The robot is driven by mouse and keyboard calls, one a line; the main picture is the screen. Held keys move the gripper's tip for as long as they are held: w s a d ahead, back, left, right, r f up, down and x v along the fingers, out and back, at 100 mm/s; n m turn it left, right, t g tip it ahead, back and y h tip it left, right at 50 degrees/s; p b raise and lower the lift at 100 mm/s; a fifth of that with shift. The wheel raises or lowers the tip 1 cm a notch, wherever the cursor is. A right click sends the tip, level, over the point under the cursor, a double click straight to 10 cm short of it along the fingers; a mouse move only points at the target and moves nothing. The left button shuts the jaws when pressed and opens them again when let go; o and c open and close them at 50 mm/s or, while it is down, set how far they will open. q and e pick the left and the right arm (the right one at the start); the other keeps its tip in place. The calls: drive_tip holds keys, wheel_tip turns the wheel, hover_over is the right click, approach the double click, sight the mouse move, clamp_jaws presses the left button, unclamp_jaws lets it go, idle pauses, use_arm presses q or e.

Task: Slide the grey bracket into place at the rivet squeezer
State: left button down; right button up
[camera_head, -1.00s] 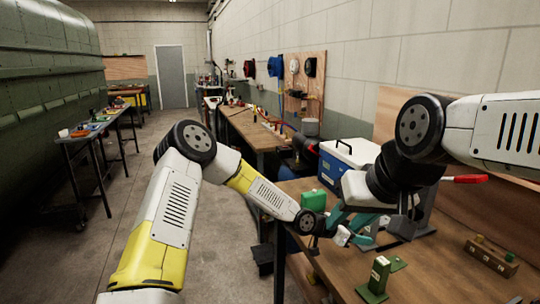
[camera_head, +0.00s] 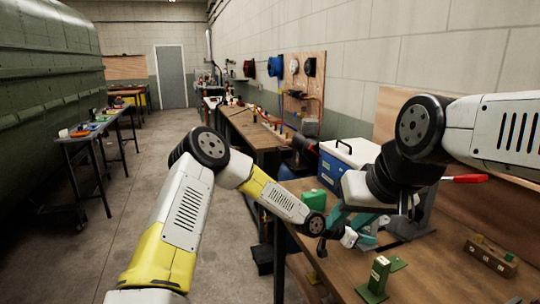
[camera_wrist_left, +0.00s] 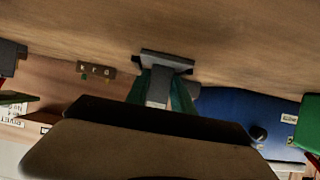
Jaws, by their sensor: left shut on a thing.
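My left gripper (camera_head: 356,239) is low over the wooden bench in the head view. In the left wrist view its teal fingers (camera_wrist_left: 163,95) are closed on the grey bracket (camera_wrist_left: 166,62), whose flat plate sticks out past the fingertips. The bracket is hard to make out in the head view. A grey stand with a red handle (camera_head: 466,178), seemingly the rivet squeezer (camera_head: 424,212), stands to the right, partly hidden by my right arm. My right gripper (camera_head: 343,216) points down near the left one; its jaw gap is unclear.
A blue cooler (camera_head: 334,170) with a white lid and a green box (camera_head: 313,200) stand behind. A green bracket block (camera_head: 379,274) is on the bench front, and a wooden block with pegs (camera_head: 491,257) lies right. Bare bench (camera_head: 435,265) lies between them.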

sight(380, 239)
idle(0.4)
use_arm(q)
drive_tip(key=shift+w+d, duration=0.4)
drive_tip(key=shift+d, duration=0.75)
drive_tip(key=shift+w+d, duration=0.4)
drive_tip(key=shift+d, duration=0.75)
drive_tip(key=shift+w+d, duration=0.4)
drive_tip(key=shift+d, duration=0.75)
drive_tip(key=c, duration=1.2)
unclamp_jaws()
drive_tip(key=shift+s+a+r, duration=0.15)
drive_tip(key=shift+a+r, duration=0.35)
drive_tip(key=shift+r, duration=0.7)
drive_tip(key=shift+s+a+r, duration=0.2)
drive_tip(key=shift+a+r, duration=0.25)
drive_tip(key=shift+r, duration=0.7)
drive_tip(key=shift+s+a+r, duration=0.15)
drive_tip(key=shift+a+r, duration=0.35)
drive_tip(key=shift+r, duration=0.7)
